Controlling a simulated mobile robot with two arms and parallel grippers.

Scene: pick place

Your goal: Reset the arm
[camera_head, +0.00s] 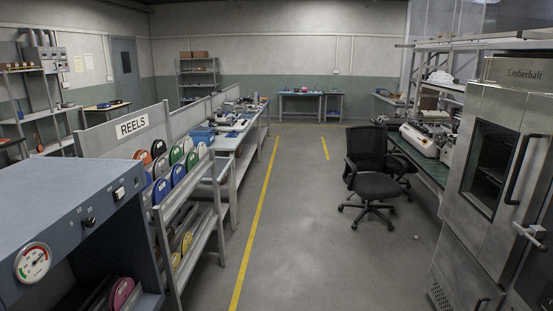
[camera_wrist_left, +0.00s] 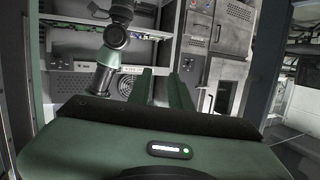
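My left gripper (camera_wrist_left: 164,72) shows in the left wrist view as a dark green body with a small lit green light on its label. Its two green fingers stand apart with nothing between them. Neither arm and neither gripper shows in the head view. My right gripper cannot be made out in either view. A dark jointed arm link crosses the upper left of the left wrist view.
A reel rack (camera_head: 190,222) and long workbench (camera_head: 240,140) line the left side. A steel oven (camera_head: 488,215) stands at right. A black office chair (camera_head: 370,183) stands before the right bench. The central floor (camera_head: 300,220) is clear, with yellow lines.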

